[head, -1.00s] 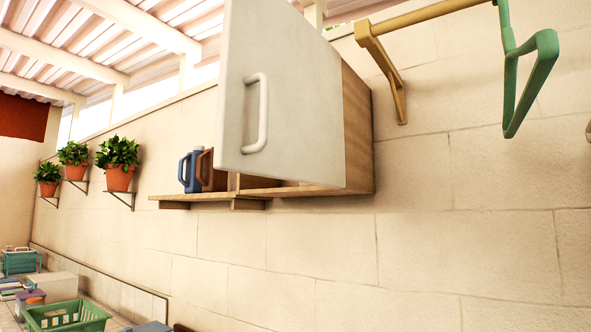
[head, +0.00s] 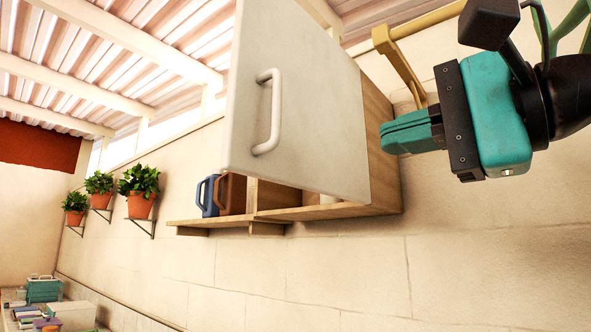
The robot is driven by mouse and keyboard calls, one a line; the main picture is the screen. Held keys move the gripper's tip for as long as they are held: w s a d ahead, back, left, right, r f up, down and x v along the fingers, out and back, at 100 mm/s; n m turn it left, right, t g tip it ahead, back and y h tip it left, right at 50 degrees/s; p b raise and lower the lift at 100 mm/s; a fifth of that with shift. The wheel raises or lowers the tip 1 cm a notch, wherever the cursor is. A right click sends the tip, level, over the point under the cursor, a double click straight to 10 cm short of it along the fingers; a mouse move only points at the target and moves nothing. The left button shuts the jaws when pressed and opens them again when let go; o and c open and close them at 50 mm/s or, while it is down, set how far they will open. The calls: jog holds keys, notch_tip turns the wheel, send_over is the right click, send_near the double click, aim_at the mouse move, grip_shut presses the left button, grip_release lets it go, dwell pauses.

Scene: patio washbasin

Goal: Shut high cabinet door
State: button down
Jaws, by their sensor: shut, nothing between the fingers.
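The high cabinet (head: 381,148) is a wooden box fixed on the block wall. Its white door (head: 315,100) stands open, swung out from the box, with a white bar handle (head: 275,112) toward its left edge. The gap between door and box shows along the lower left. My gripper (head: 384,138) is teal with a dark bracket behind the fingers. It is shut and empty, its fingers pointing left. In the picture its tips lie by the cabinet's right side panel; I cannot tell whether they touch it. The handle is clear of the gripper.
A wooden shelf (head: 215,222) runs left from the cabinet, bearing a blue jug (head: 207,196) and a brown jug (head: 231,194). A yellow rail bracket (head: 402,66) is on the wall behind my gripper. Potted plants (head: 140,190) hang farther left. The wall below is clear.

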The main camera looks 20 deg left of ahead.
jog(key=p, duration=1)
send_near(281, 168)
jog(key=x, duration=0.6)
jog(key=shift+a+r, duration=0.15)
jog(key=shift+a, duration=0.15)
jog(key=shift+w+a+p, duration=0.25)
jog(key=shift+a+p, duration=0.05)
jog(key=shift+a, duration=0.1)
